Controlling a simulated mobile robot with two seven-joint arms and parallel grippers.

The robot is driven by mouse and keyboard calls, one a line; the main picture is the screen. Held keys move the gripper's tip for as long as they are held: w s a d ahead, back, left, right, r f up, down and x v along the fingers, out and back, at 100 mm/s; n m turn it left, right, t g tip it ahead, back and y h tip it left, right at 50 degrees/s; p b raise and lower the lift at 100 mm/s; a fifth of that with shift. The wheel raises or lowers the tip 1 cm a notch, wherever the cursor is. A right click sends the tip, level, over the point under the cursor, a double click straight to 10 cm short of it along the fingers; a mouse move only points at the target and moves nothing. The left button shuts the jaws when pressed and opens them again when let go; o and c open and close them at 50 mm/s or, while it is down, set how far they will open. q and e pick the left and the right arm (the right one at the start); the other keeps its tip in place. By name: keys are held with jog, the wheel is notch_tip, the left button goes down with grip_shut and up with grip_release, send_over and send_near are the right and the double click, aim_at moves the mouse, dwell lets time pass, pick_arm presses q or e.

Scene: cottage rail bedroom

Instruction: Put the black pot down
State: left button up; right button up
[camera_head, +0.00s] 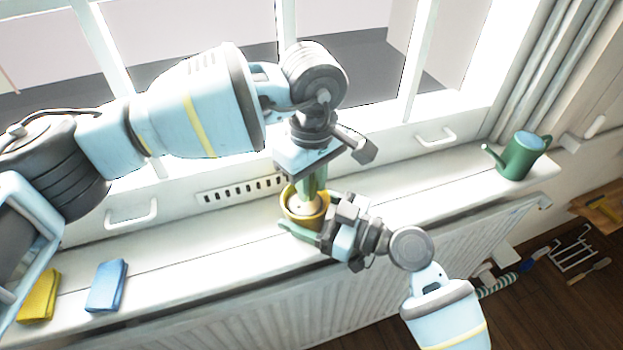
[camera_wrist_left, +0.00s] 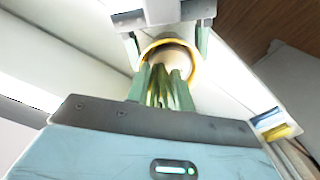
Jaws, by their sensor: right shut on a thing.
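No black pot shows in either view. A yellow-rimmed pot (camera_head: 292,207) with something pale inside stands at or just above the windowsill; the wrist view shows its round yellow rim (camera_wrist_left: 192,73). My right gripper (camera_head: 309,224) is shut on this pot, its green fingers on either side of it. My left gripper (camera_head: 314,182) points down from above at the pot's mouth. Its green fingers (camera_wrist_left: 163,88) are close together over the pot, and I cannot tell whether anything is between them. The pot's underside is hidden.
The white windowsill (camera_head: 190,240) runs along the window above a radiator (camera_head: 240,315). A green watering can (camera_head: 522,157) stands at its right end. A blue sponge-like block (camera_head: 107,286) and a yellow one (camera_head: 39,296) lie at the left.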

pick_arm(q)
jog(key=o, duration=0.3)
jog(key=shift+o, duration=0.2)
pick_arm(e)
jog(key=shift+s+a, duration=0.1)
pick_arm(q)
jog(key=shift+r, duration=0.25)
notch_tip(320, 180, up, 12)
jog(key=shift+f, duration=0.1)
pick_arm(e)
jog(key=o, duration=1.1)
